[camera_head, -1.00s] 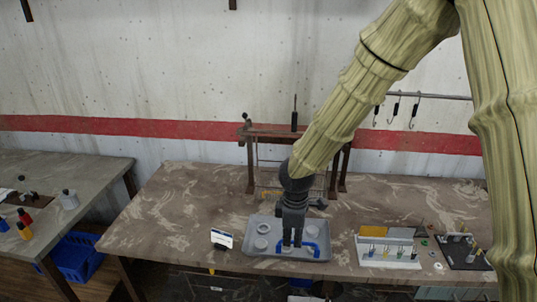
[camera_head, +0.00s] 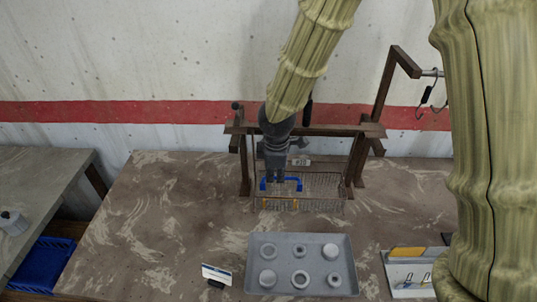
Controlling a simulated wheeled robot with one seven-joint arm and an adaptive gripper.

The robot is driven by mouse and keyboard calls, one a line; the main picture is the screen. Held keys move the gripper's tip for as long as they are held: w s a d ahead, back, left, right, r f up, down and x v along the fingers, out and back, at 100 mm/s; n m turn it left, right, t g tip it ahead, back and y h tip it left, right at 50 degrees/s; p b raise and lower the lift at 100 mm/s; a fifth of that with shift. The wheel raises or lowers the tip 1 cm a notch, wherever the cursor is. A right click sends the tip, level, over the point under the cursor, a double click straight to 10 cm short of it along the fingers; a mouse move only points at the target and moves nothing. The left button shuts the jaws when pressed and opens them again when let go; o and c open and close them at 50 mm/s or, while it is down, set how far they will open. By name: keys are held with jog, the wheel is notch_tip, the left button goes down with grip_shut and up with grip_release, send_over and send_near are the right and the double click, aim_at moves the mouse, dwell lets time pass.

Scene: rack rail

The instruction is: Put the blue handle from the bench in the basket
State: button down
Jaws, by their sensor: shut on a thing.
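The blue handle (camera_head: 283,184) is a U-shaped bar, held between the fingers of my gripper (camera_head: 275,178). My gripper points down and is shut on the handle near its left side. The wire basket (camera_head: 325,190) hangs from the dark wooden rack at the back of the bench (camera_head: 150,225). The handle overlaps the left part of the basket in the picture. I cannot tell whether it is inside the basket or just above it.
A grey tray (camera_head: 347,262) with several round pieces lies in front of the basket. The wooden rack (camera_head: 384,110) frames the basket. A small card (camera_head: 217,274) stands left of the tray. The bench's left side is clear. A blue crate (camera_head: 45,264) sits lower left.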

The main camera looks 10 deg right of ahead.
jog(key=shift+w, duration=0.45)
jog(key=shift+s+b, duration=0.2)
jog(key=shift+b, duration=0.15)
jog(key=shift+d+f, duration=0.15)
jog(key=shift+w+d+f+b, duration=0.15)
jog(key=shift+w+f+b, duration=0.6)
jog(key=shift+f, duration=0.6)
jog(key=shift+w+d+f+b, duration=0.2)
jog(key=shift+w+f+b, duration=0.55)
jog(key=shift+f, duration=0.65)
jog(key=shift+w+d+f+b, duration=0.15)
jog(key=shift+w+f+b, duration=0.55)
jog(key=shift+f, duration=0.65)
jog(key=shift+s, duration=0.1)
jog(key=c, duration=1.5)
grip_release()
